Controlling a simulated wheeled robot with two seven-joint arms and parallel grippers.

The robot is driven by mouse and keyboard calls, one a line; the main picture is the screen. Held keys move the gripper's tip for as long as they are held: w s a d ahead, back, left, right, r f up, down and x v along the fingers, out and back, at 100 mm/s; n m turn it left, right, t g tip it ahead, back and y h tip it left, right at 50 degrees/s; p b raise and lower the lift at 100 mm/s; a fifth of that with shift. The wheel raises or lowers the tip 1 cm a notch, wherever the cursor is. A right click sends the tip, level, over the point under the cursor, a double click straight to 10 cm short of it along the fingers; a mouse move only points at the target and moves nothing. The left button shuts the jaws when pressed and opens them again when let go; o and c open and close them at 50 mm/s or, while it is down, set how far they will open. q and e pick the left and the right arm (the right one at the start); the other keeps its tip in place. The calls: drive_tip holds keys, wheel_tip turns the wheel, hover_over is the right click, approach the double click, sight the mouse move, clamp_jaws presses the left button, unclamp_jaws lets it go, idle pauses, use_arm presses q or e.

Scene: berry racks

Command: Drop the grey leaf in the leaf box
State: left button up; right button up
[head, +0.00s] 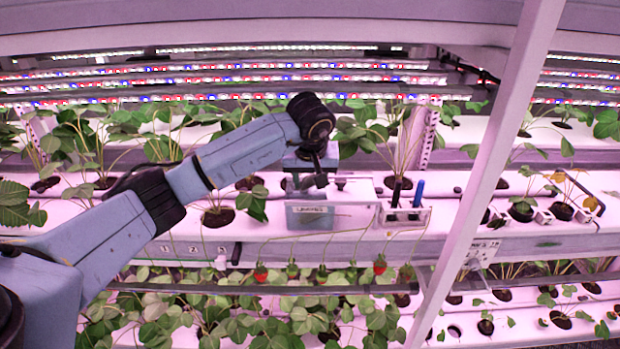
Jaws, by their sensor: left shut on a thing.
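The leaf box (310,216) is a pale box with a small label on its front, standing on the middle shelf near the centre. My left gripper (307,184) points down just above and behind the box's front wall. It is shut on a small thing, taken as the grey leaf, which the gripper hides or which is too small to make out. The inside of the box is hidden. My right gripper is out of view.
Right of the box, a holder (405,214) carries a blue and a dark tool. Potted plants line the shelf, and red berries (380,265) hang below its edge. A slanted white post (487,170) crosses the right side. Lamp bars (220,80) run overhead.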

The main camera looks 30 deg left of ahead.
use_arm(q)
drive_tip(key=shift+f+b, duration=0.3)
drive_tip(key=shift+f, duration=0.2)
drive_tip(key=o, duration=0.9)
drive_tip(key=shift+o, duration=0.2)
drive_tip(key=shift+r, duration=0.15)
drive_tip(key=v, duration=1.3)
drive_tip(key=shift+w, duration=0.1)
